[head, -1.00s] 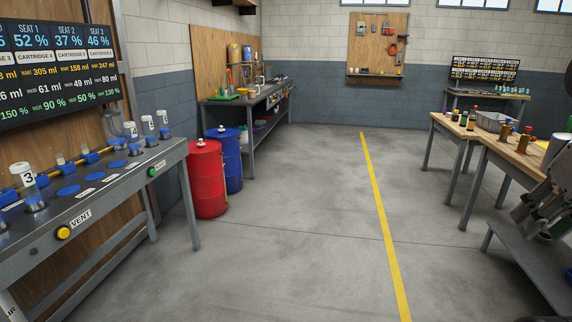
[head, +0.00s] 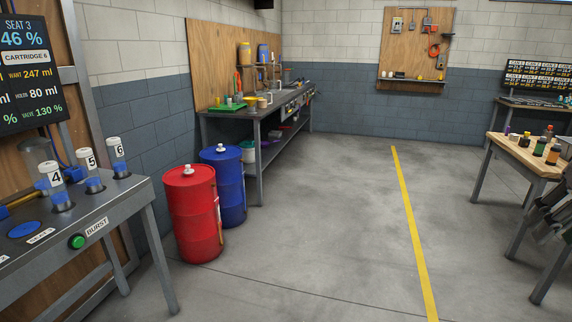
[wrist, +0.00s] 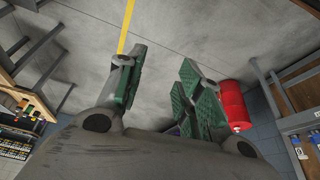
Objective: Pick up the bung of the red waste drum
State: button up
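The red waste drum (head: 194,216) stands upright on the floor left of centre in the head view. Its bung (head: 188,169) is a small pale knob on the drum's top. In the wrist view the red drum (wrist: 232,104) shows right of my fingers, with the pale bung (wrist: 236,129) at its lower end. My gripper (wrist: 158,88) is open and empty, its green-padded fingers apart and well away from the drum. In the head view part of my gripper shows at the right edge.
A blue drum (head: 229,190) stands close behind the red one. The cartridge bench (head: 140,197) is at the left, its leg near the red drum. A wall bench (head: 255,112) is behind. A wooden table (head: 533,161) is at the right. The middle floor is clear.

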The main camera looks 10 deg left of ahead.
aim_at(188, 170)
jog(key=i+j+u, duration=0.25)
jog(key=i+u, duration=0.2)
jog(key=i, duration=0.3)
jog(key=i+u, duration=0.45)
jog(key=i, duration=0.35)
jog(key=i+l+u, duration=0.4)
jog(key=i, duration=0.35)
jog(key=i+u, duration=0.25)
jog(key=i, duration=0.2)
jog(key=i+l+u, duration=0.25)
jog(key=i, duration=0.15)
jog(key=i+l+u, duration=0.25)
jog(key=i, duration=0.15)
jog(key=j, duration=0.1)
